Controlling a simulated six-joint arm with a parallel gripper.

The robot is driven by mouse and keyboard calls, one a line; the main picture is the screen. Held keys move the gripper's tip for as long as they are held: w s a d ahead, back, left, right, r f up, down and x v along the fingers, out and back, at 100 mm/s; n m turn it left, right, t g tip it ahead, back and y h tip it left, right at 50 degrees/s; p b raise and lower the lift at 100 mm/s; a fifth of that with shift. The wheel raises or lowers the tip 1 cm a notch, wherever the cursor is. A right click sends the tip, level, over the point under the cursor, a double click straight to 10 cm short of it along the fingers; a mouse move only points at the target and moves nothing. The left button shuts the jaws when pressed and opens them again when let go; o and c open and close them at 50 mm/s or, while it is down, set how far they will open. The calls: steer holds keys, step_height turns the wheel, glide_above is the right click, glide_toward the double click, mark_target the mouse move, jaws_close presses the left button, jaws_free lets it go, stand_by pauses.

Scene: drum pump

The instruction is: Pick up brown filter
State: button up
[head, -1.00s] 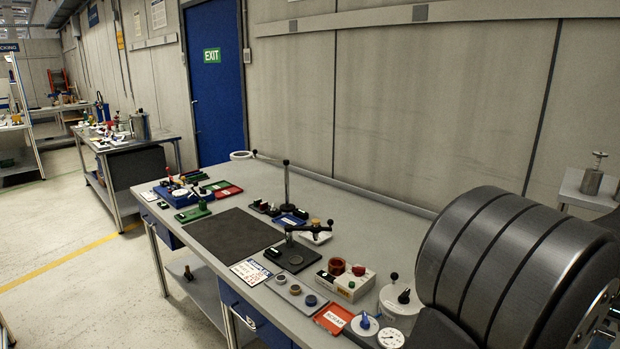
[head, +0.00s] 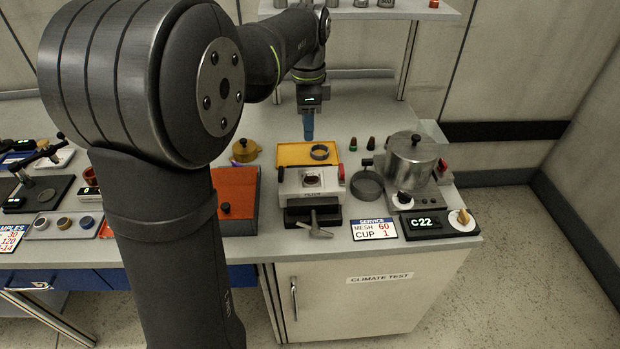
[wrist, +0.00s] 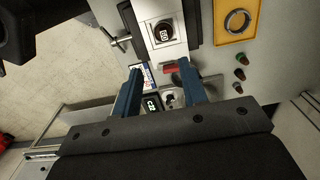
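A dark brown disc, which may be the brown filter (head: 312,181), sits in the top recess of the white box marked FILTER (head: 291,186). The dark round disc (wrist: 165,32) also shows in the wrist view, at the top. A ring with a dark rim (head: 319,152) lies on the yellow tray (head: 287,149) behind the box. A tan disc (head: 64,223) sits in the sample tray at the left; I cannot tell for sure which piece is the brown filter. My gripper (wrist: 160,66) is open and empty, with blue fingers. In the head view my gripper (head: 308,126) hangs above the bench behind the yellow tray.
A metal pot (head: 412,158) stands right of the box, beside a dark ring holder (head: 366,184). An orange panel (head: 236,190) and a yellow-brown lidded pot (head: 245,150) are to the left. A small lever (head: 314,225) sticks out in front. A service card (head: 374,229) lies on the front edge.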

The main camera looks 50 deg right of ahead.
glide_above(311, 174)
steer(key=f, duration=0.6)
steer(key=a+f, duration=0.1)
steer(key=f, duration=0.2)
steer(key=shift+w+f, duration=0.1)
steer(key=shift+f, duration=0.25)
steer(key=shift+d+f, duration=0.2)
steer(key=shift+f, duration=0.7)
steer(key=shift+d+f, duration=0.15)
steer(key=shift+f, duration=0.8)
steer(key=shift+d+f, duration=0.2)
steer(key=shift+f, duration=0.7)
jaws_close()
